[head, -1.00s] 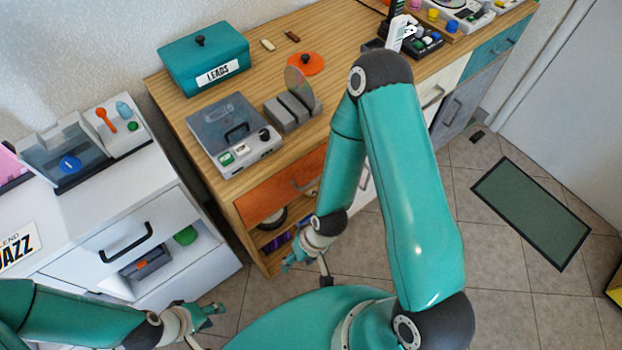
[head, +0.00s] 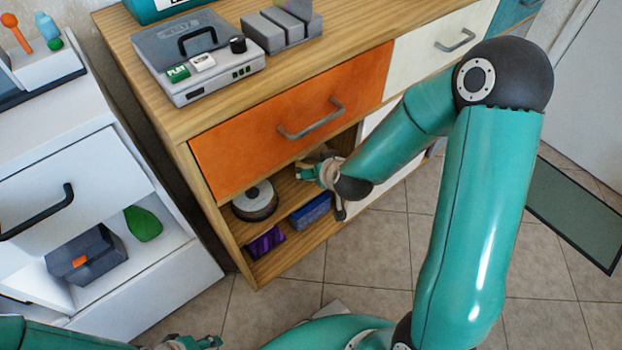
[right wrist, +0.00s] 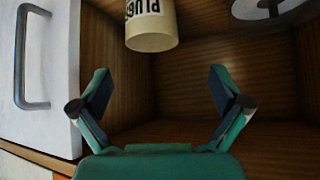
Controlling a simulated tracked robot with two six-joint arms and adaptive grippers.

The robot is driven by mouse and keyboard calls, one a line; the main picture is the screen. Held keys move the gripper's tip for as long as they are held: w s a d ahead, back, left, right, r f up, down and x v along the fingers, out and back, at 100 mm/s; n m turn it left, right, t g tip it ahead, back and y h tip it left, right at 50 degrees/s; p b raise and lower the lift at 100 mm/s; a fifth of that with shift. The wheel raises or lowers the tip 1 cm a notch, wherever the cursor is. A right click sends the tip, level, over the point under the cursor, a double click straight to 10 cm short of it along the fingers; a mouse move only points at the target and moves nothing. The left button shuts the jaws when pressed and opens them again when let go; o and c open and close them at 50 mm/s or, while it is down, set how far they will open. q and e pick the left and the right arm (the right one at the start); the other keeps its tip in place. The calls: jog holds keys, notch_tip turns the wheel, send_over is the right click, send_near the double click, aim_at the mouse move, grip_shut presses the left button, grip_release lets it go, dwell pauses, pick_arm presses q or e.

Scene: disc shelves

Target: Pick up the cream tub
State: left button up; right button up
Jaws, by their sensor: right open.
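The cream tub (right wrist: 152,38) shows at the top of the right wrist view, with dark lettering that reads upside down. It is inside a wooden compartment, ahead of my right gripper (right wrist: 160,84) and apart from it. That gripper is open and empty, its two fingers spread wide below the tub in the picture. In the head view my right gripper (head: 311,173) is at the cabinet's open shelf, under the orange drawer; the tub is not clear there. My left gripper (head: 203,342) is at the bottom edge, partly cut off, and its jaws are too small to read.
The orange drawer (head: 290,125) hangs above the shelf. A disc spool (head: 254,203) stands on the shelf left of my right gripper; a blue box (head: 311,210) and purple item (head: 265,242) are lower. A white door (right wrist: 45,60) with a handle borders the compartment.

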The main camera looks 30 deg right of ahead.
jog(key=d, duration=0.1)
jog(key=b, duration=0.4)
send_near(307, 156)
jog(key=shift+h, duration=0.3)
jog(key=b+x, duration=0.1)
jog(key=x, duration=0.1)
jog(key=b+x, duration=0.1)
jog(key=x, duration=0.1)
jog(key=shift+w+a+f+b, duration=0.15)
jog(key=shift+f+b, duration=0.15)
jog(key=shift+f, duration=0.25)
pick_arm(q)
notch_tip(307, 156, down, 7)
jog(key=shift+f, duration=0.2)
pick_arm(e)
jog(key=shift+c, duration=0.3)
jog(key=c, duration=0.9)
pick_arm(q)
jog(key=shift+r+p, duration=0.25)
jog(key=shift+p, duration=0.1)
pick_arm(e)
jog(key=shift+r, duration=0.35)
